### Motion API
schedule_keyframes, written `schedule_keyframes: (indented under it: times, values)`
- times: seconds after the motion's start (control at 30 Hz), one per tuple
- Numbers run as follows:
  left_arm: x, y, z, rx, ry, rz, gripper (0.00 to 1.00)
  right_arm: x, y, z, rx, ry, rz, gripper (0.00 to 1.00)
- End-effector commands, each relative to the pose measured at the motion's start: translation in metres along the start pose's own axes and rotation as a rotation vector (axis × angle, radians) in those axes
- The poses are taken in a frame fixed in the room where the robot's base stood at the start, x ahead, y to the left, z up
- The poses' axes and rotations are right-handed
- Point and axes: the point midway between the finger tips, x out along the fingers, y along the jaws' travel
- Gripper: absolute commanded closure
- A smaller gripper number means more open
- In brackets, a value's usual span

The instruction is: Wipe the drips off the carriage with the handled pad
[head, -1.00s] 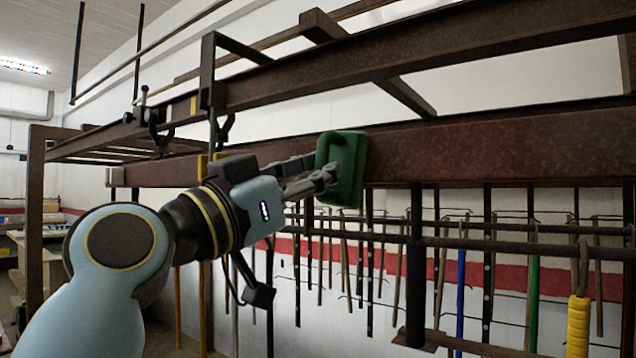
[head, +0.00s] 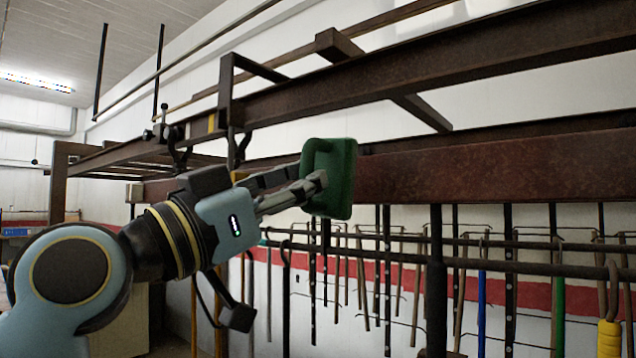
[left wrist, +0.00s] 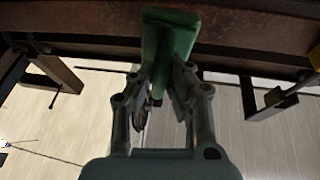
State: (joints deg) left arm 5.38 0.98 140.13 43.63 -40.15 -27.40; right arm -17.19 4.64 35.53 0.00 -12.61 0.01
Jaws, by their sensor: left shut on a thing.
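My left gripper (head: 308,188) is shut on the green handled pad (head: 338,178), holding it upright by its handle side, in front of the brown steel beam. In the left wrist view the pad (left wrist: 168,45) stands out beyond the two fingers (left wrist: 160,95), its upper part in front of the rusty beam. I cannot tell whether the pad touches the beam. I cannot pick out the carriage or any drips with certainty. My right gripper does not show.
A brown beam (head: 500,172) runs across behind the pad, with another rail (head: 420,75) above it. Black brackets (head: 180,150) hang at the left. Below is a rack with several hanging tools, including a yellow handle (head: 608,338).

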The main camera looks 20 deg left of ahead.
Motion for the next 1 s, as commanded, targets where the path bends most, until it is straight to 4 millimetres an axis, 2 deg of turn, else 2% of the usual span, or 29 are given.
schedule_keyframes:
  times: [0.2,0.5,0.8,1.0]
  values:
    - [-0.013,0.003,-0.006,0.000,0.000,0.002,1.00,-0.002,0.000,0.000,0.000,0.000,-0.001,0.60]
    - [-0.014,0.003,-0.007,-0.001,0.001,0.002,1.00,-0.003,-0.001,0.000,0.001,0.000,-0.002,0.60]
    - [-0.030,0.006,-0.016,0.002,-0.003,0.006,1.00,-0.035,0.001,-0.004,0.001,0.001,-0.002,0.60]
    - [-0.040,0.007,-0.019,-0.001,0.000,0.003,1.00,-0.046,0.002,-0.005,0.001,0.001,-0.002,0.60]
